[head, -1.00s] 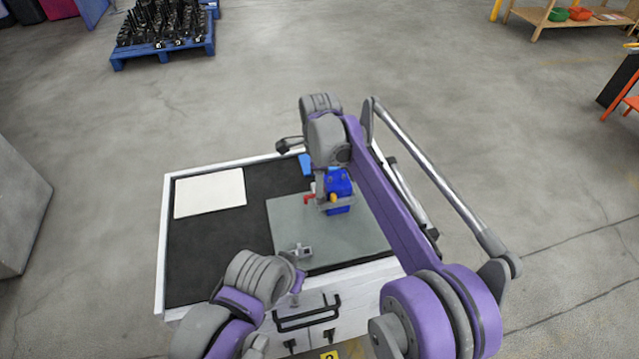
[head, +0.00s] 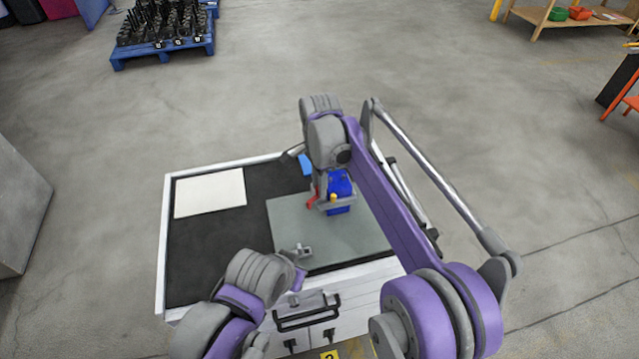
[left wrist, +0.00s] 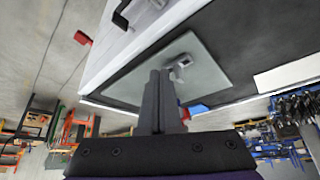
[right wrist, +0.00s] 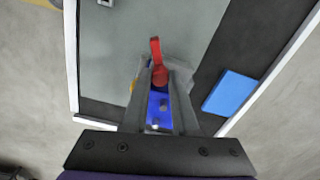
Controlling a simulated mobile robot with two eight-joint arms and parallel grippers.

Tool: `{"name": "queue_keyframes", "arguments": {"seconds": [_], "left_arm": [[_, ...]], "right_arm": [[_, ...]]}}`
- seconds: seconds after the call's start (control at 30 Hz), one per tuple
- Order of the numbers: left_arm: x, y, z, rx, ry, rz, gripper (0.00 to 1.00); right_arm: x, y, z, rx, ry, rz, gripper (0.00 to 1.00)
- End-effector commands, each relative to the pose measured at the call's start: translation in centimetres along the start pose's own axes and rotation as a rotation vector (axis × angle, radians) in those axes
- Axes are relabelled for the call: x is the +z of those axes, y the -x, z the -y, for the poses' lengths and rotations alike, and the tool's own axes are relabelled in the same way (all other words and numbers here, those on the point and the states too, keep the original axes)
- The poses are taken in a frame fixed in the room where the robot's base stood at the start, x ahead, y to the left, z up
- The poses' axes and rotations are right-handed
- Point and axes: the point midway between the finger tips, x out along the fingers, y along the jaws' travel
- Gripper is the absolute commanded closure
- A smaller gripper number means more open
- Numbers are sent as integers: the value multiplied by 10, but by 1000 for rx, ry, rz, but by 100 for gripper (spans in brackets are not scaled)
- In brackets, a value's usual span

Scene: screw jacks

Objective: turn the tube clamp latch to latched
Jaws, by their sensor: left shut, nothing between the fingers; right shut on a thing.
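The tube clamp has a blue body (head: 340,186) on the grey-green plate (head: 290,215), with a red latch lever (head: 312,200) at its left side. In the right wrist view the blue body (right wrist: 158,108) lies between and below my fingers, and the red lever (right wrist: 156,50) sticks out past their tips. My right gripper (right wrist: 158,75) is shut on the red lever, whose gripped part is partly hidden. My left gripper (left wrist: 158,75) is shut and empty, near the table's front edge, apart from the clamp.
A small metal bracket (head: 302,250) is on the plate near its front edge. A white sheet (head: 210,193) lies at the back left of the black table top (head: 215,250). A blue block (right wrist: 231,93) lies beside the plate. The black left area is clear.

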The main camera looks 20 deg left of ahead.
Motion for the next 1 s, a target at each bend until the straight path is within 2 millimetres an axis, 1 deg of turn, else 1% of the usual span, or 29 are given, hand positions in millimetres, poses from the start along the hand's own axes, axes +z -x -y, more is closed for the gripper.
{"name": "queue_keyframes", "arguments": {"seconds": [0.2,0.4,0.87,0.9,0.97,1.0], "left_arm": [[-1,1,0,0,0,-1,100],[-1,1,0,0,0,-1,100],[-1,1,0,0,0,-1,100],[-1,1,0,0,0,-1,100],[-1,1,0,0,0,-1,100],[-1,1,0,0,0,-1,100]], "right_arm": [[0,1,0,-1,113,0,100],[0,1,0,-1,168,0,100],[0,1,0,-1,182,0,100],[0,1,0,-1,182,0,70],[0,1,0,-1,182,0,61],[0,0,0,-1,182,0,61]]}}
